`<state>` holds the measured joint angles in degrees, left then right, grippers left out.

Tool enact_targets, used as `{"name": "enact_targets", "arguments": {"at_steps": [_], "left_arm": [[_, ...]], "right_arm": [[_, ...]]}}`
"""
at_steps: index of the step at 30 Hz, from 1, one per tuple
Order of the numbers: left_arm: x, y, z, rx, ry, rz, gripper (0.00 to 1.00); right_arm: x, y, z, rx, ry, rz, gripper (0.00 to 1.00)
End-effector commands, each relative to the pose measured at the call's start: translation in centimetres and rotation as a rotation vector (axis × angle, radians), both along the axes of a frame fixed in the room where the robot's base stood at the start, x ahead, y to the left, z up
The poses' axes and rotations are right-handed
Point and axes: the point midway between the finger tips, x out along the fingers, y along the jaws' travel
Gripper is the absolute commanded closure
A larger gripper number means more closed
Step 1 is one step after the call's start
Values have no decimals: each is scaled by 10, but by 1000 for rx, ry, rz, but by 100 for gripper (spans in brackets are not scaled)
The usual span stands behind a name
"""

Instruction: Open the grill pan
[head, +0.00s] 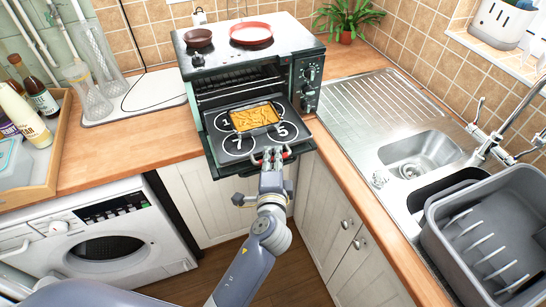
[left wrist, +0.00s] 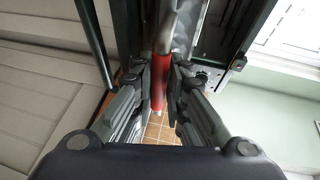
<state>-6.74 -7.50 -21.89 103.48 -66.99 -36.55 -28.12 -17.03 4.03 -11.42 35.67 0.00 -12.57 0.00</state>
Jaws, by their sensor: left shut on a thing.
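A small black countertop oven (head: 313,72) stands on the wooden counter with its front open. A dark flat panel with white numbered rings (head: 222,122) juts out level from its front. I cannot tell whether it is a tray or a lowered door. A dish of orange-yellow food (head: 254,117) rests on it. A handle with red parts (head: 287,153) is at the panel's front edge. My left gripper (head: 271,153) is shut on this handle. In the left wrist view the red handle (left wrist: 160,85) lies between the fingers of my left gripper (left wrist: 166,80). My right gripper is not in view.
Two pans (head: 251,33) sit on the oven top. A sink (head: 418,152) and a grey dish rack (head: 500,237) are at right. A wooden tray with bottles (head: 48,185) is at left, above a washing machine (head: 100,240). Floor space shows below the panel.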

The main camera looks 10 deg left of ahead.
Motion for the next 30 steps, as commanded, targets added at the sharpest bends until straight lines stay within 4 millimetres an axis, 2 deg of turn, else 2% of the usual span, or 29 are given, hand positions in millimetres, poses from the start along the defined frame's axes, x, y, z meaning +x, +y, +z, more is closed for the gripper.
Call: {"name": "enact_targets", "arguments": {"at_steps": [2, 3, 4, 13, 16, 20, 30], "left_arm": [[-1, 0, -5, -11, 9, 3, 100], [-1, 0, -5, -11, 9, 3, 84], [-1, 0, -5, -10, 9, 3, 79], [-1, 0, -3, -4, 5, 1, 79], [-7, -1, -2, -4, 5, 0, 79], [-25, -5, 2, -4, 6, 0, 79], [-91, -18, 13, -6, 8, 1, 79]], "right_arm": [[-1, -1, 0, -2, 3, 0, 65], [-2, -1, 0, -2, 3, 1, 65], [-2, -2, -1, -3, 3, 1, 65], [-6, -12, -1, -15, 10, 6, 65], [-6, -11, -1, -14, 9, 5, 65], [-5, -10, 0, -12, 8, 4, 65], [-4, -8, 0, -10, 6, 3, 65]]}}
